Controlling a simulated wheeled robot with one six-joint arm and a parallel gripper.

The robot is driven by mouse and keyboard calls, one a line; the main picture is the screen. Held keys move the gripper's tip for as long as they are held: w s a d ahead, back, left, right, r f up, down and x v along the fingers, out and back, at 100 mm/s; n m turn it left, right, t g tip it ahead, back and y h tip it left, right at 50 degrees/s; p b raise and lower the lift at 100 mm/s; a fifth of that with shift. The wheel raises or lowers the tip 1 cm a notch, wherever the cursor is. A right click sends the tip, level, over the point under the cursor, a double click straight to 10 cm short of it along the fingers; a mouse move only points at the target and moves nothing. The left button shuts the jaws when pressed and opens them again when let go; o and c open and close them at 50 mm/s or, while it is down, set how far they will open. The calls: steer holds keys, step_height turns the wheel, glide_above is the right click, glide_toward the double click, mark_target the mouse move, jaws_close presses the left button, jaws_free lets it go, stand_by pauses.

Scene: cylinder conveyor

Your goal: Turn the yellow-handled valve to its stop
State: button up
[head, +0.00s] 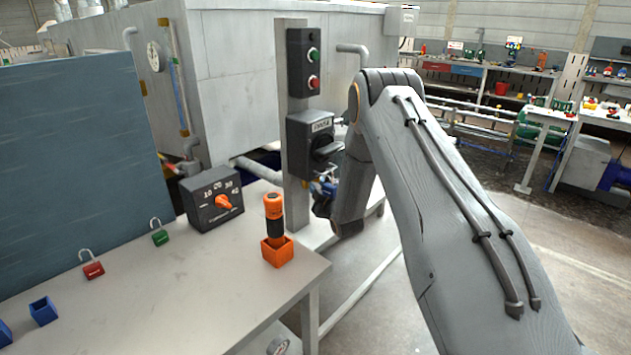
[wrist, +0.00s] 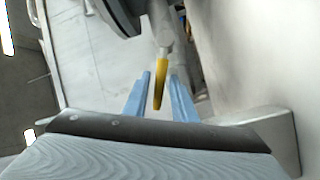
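The yellow valve handle (wrist: 160,82) shows in the wrist view as a narrow lever hanging from a grey fitting (wrist: 165,40). My gripper (wrist: 160,75) has its two blue fingers apart, one on each side of the handle. Gaps show beside the handle, so the fingers do not look closed on it. In the head view my gripper (head: 325,188) is low beside the grey post, partly hidden by my arm. I cannot make out the valve handle clearly there.
The grey post (head: 294,200) carries a green-and-red button box (head: 303,62) and a black rotary switch box (head: 300,150) close to my gripper. The table (head: 170,290) at left holds a dial box (head: 200,213), an orange holder (head: 277,253) and padlocks. Floor at right is clear.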

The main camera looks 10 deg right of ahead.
steer(key=shift+o, duration=0.5)
steer(key=shift+d, duration=0.1)
steer(key=s+d+b, duration=0.1)
steer(key=s+b, duration=0.1)
steer(key=s, duration=0.5)
steer(key=shift+s, duration=0.4)
